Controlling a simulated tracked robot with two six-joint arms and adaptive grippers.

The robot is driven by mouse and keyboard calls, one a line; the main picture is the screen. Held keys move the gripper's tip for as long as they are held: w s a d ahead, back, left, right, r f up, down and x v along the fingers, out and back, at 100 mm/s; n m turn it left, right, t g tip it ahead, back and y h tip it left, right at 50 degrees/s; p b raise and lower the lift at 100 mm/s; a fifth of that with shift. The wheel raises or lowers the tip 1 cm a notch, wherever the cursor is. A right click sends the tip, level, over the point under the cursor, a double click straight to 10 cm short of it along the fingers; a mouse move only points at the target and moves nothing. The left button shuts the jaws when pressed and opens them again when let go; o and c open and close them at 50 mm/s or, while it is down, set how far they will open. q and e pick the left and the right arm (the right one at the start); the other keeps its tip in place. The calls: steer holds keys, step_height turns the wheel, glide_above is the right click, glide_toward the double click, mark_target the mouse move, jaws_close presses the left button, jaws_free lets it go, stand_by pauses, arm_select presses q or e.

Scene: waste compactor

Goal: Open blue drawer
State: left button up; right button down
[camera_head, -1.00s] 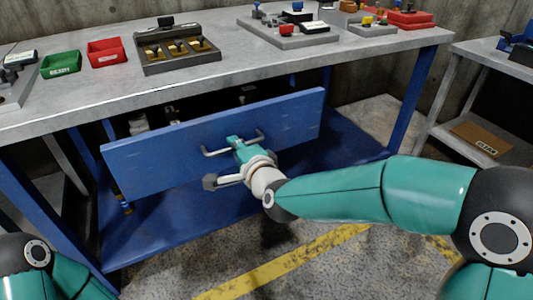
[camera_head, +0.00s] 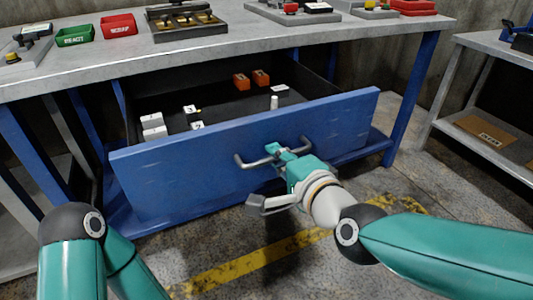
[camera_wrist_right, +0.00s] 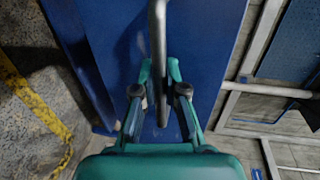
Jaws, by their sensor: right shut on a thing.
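The blue drawer (camera_head: 190,178) under the workbench stands well out, and its dark inside shows from above. A grey metal bar handle (camera_head: 243,163) runs across its front. In the right wrist view, the fingertips (camera_wrist_right: 160,70) sit on either side of the handle bar (camera_wrist_right: 157,35), with the blue drawer front (camera_wrist_right: 207,45) behind. Only links of my left arm show at the lower left; its gripper is out of view.
Inside the drawer are orange blocks (camera_head: 240,81), white boxes (camera_head: 153,126) and a small white cylinder (camera_head: 274,102). Bins and fixtures stand on the grey benchtop (camera_head: 240,38) above. A side shelf (camera_head: 505,152) stands at right. Floor in front is open, with a yellow line (camera_head: 250,258).

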steer(key=shift+d+f, duration=0.15)
steer(key=shift+d, duration=0.1)
steer(key=c, duration=1.2)
jaws_free()
steer(key=shift+w+f, duration=0.1)
steer(key=shift+w, duration=0.1)
steer(key=shift+s, duration=0.1)
steer(key=v, duration=1.2)
steer(key=shift+a, duration=0.15)
